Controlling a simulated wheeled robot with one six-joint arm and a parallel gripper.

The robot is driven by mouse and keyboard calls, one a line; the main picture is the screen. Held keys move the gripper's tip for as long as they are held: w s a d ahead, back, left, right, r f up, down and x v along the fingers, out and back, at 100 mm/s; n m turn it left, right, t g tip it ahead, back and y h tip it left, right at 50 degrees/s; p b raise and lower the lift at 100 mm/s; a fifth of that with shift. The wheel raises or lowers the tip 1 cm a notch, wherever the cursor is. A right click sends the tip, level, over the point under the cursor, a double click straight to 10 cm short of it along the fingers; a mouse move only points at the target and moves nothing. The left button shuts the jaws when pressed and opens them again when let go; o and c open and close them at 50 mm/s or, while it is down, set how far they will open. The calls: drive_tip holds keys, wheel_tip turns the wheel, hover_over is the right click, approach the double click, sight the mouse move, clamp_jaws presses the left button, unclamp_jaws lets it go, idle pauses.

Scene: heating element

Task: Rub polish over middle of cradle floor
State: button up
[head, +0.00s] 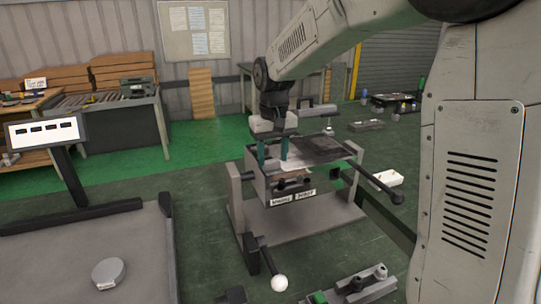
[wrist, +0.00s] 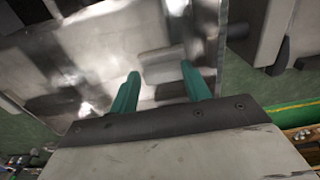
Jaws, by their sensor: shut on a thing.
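The cradle (head: 262,190) is a grey metal box on a stand, with a shiny plate-like floor (head: 328,150) facing up. My gripper (head: 273,155) is over the left part of this floor, pointing down. In the wrist view my gripper (wrist: 158,82) shows two teal fingers spread apart over the mirror-like floor (wrist: 90,50). A pale grey block-like thing (wrist: 163,66) shows between the fingertips, and the jaws are shut on it. I cannot tell it clearly from reflections, nor whether it touches the floor. No polish container can be made out.
A bar with a black knob (head: 397,198) sticks out right of the cradle, and one with a white knob (head: 279,283) at its front. A workbench (head: 115,125) stands behind. Green floor lies between.

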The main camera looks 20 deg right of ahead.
drive_tip(key=d, duration=0.1)
drive_tip(key=d+f, duration=0.1)
drive_tip(key=d, duration=0.1)
drive_tip(key=shift+s, duration=0.2)
drive_tip(key=shift+d+r, duration=0.1)
drive_tip(key=shift+d, duration=0.25)
clamp_jaws()
drive_tip(key=shift+d+r, duration=0.15)
drive_tip(key=shift+d, duration=2.25)
drive_tip(key=shift+d+r, duration=0.15)
drive_tip(key=shift+d, duration=2.25)
drive_tip(key=shift+w+a+r, duration=0.1)
drive_tip(key=shift+a+r, duration=0.05)
drive_tip(key=shift+a, duration=0.85)
drive_tip(key=shift+w+a+r, duration=0.1)
drive_tip(key=shift+a, duration=0.9)
drive_tip(key=shift+a+r, duration=0.15)
drive_tip(key=shift+a, duration=2.35)
drive_tip(key=shift+a+r, duration=0.15)
drive_tip(key=shift+a, duration=2.35)
wheel_tip(320, 180, up, 6)
drive_tip(key=shift+r, duration=0.15)
